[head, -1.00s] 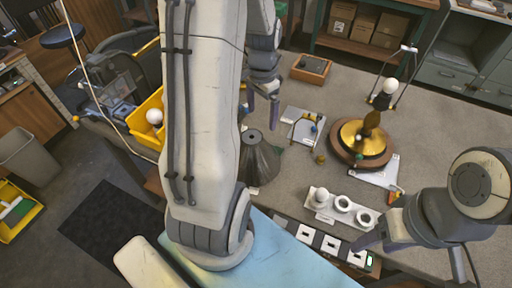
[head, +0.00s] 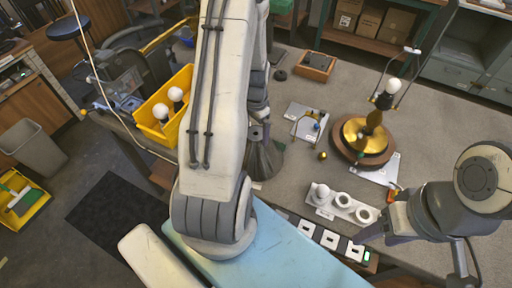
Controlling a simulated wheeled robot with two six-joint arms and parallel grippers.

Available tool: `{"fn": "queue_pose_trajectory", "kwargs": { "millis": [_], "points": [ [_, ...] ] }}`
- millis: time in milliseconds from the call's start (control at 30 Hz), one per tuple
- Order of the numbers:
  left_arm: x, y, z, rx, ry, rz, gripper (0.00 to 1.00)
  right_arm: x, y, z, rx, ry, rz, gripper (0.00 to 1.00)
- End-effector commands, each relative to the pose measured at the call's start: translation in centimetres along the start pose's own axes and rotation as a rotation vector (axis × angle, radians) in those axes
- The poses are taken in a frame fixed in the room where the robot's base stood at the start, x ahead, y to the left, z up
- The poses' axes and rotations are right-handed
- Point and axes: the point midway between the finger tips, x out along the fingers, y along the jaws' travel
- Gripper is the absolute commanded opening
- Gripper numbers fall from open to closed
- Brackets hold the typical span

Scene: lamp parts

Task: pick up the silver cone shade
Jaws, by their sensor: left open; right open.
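The silver cone shade (head: 265,163) stands on the grey worktable, wide end down, its left part hidden behind my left arm. My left gripper (head: 259,127) is open at the narrow top of the cone; whether it touches the cone cannot be told. My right gripper (head: 374,238) is open and empty at the table's front edge, right of the cone.
A lamp base (head: 363,142) with a bulb stands right of the cone. A white tray with round holders (head: 342,204) lies in front. A yellow bin (head: 161,112) with bulbs is at left. A wooden box (head: 314,66) sits at the back.

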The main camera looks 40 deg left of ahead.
Motion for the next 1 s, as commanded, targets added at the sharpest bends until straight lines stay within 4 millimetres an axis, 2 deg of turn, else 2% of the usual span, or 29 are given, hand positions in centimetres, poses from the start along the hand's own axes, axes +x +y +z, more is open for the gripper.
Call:
{"fn": "queue_pose_trajectory", "kwargs": {
  "millis": [267, 300, 533, 833, 867, 1000],
  "points": [
    [0.53, -0.03, -0.02, 0.0, 0.001, -0.001, 1.0, -0.08, -0.01, 0.0, 0.0, 0.0, 0.0, 0.61],
    [0.53, -0.03, -0.02, 0.0, 0.001, -0.001, 0.96, -0.08, -0.01, 0.0, 0.0, 0.0, 0.0, 0.61],
    [0.51, -0.03, -0.02, 0.0, 0.001, -0.001, 0.09, -0.07, 0.0, 0.0, 0.0, 0.0, 0.0, 0.61],
    [0.38, -0.07, -0.06, 0.0, 0.003, -0.002, 0.07, 0.0, 0.0, 0.01, 0.0, 0.0, 0.0, 0.61],
    [0.29, -0.08, -0.07, 0.0, 0.003, -0.002, 0.0, 0.04, 0.0, 0.01, 0.0, 0.0, 0.0, 0.61],
    [-0.37, -0.08, -0.07, 0.0, 0.003, -0.002, 0.0, 0.3, 0.02, 0.02, 0.0, 0.0, 0.0, 0.61]
  ]
}}
